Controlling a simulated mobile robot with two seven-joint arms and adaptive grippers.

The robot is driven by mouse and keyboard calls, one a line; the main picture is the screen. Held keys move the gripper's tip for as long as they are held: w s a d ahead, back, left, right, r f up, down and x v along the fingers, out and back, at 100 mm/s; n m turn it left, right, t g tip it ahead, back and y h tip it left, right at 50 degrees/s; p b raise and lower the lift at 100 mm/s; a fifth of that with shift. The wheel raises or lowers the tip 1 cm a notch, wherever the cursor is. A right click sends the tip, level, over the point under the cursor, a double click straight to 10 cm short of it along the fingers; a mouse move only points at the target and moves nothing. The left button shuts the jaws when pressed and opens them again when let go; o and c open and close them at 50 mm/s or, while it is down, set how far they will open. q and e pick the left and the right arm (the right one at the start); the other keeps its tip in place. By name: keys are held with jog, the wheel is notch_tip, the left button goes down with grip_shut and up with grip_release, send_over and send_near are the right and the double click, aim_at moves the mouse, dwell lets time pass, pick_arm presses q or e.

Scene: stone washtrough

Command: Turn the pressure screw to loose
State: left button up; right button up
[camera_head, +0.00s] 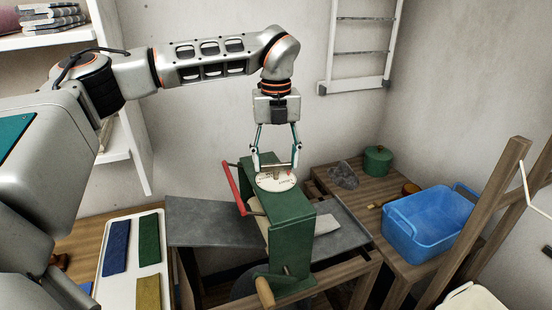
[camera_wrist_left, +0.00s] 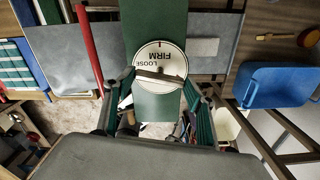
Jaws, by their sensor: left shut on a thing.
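A green wringer (camera_head: 290,232) stands on the trough, with a round white dial (camera_head: 277,183) on its top. In the left wrist view the dial (camera_wrist_left: 150,54) carries the words LOOSE and FIRM. The pressure screw (camera_head: 275,167) has a crossbar over the dial. In the left wrist view the crossbar (camera_wrist_left: 160,77) runs nearly sideways across the dial's near part, its right end slightly lower. My left gripper (camera_head: 276,165) points down from above and is shut on the crossbar, one finger at each end. My right gripper is in neither view.
A red lever (camera_head: 232,188) stands close left of the wringer, and a wooden crank grip (camera_head: 265,292) sticks out in front. A blue tub (camera_head: 430,225) and a green pot (camera_head: 377,160) are to the right. A tray with coloured cloths (camera_head: 133,260) lies left.

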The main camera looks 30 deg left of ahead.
pick_arm(q)
jog(key=m, duration=0.4)
jog(key=shift+m, duration=0.4)
jog(key=m, duration=0.3)
jog(key=shift+m, duration=0.3)
jog(key=m, duration=1.2)
jog(key=shift+m, duration=0.3)
jog(key=m, duration=0.3)
jog(key=shift+m, duration=0.4)
jog(key=m, duration=0.8)
jog(key=shift+m, duration=0.5)
